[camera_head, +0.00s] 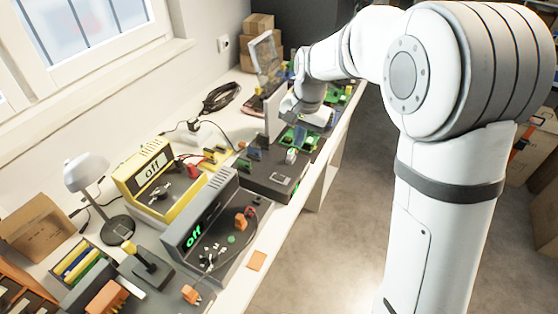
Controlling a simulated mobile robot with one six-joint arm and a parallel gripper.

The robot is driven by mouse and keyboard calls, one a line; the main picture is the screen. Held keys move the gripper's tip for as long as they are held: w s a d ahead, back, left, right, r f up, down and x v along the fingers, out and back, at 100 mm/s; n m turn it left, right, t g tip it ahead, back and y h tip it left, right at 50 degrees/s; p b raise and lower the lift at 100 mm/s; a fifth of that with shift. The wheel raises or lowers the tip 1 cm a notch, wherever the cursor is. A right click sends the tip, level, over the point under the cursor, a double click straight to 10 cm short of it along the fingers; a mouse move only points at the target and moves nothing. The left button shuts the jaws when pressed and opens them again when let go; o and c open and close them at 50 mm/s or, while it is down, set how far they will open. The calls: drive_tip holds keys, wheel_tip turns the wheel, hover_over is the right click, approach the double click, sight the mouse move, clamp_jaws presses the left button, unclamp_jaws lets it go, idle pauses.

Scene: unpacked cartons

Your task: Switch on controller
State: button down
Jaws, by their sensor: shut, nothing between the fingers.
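A grey device (222,228) stands on the bench, with "off" in green on its display and knobs and plugs on its front. Behind it is a yellow device (160,180) whose white display also reads "off". A low dark box (275,172) with a small light square on top lies further along the bench. No label shows which of these is the controller. My gripper (291,106) is over the far part of the bench, beyond the dark box and close to an upright white panel (272,112). It is small and partly hidden, and looks shut and empty.
Green circuit boards (298,138) lie near the gripper. A black cable coil (221,97) and cardboard boxes (259,24) are at the back. A desk lamp (86,172) and a divided tray (80,267) crowd the near left. Open floor (335,225) lies right of the bench.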

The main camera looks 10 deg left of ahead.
hover_over(277, 175)
drive_tip(key=d, duration=0.2)
wheel_tip(277, 175, down, 2)
drive_tip(key=f, duration=0.1)
drive_tip(key=shift+s+a+r+m, duration=0.1)
drive_tip(key=shift+s+r+m, duration=0.2)
drive_tip(key=shift+s, duration=0.1)
drive_tip(key=shift+f, duration=0.15)
drive_tip(key=f, duration=0.4)
drive_tip(key=a+f+p, duration=0.1)
drive_tip(key=f, duration=0.4)
drive_tip(key=f+p, duration=0.1)
drive_tip(key=f, duration=0.3)
drive_tip(key=shift+w+a+f, duration=0.25)
drive_tip(key=shift+a+f, duration=0.05)
drive_tip(key=shift+f, duration=0.05)
drive_tip(key=shift+d, duration=0.1)
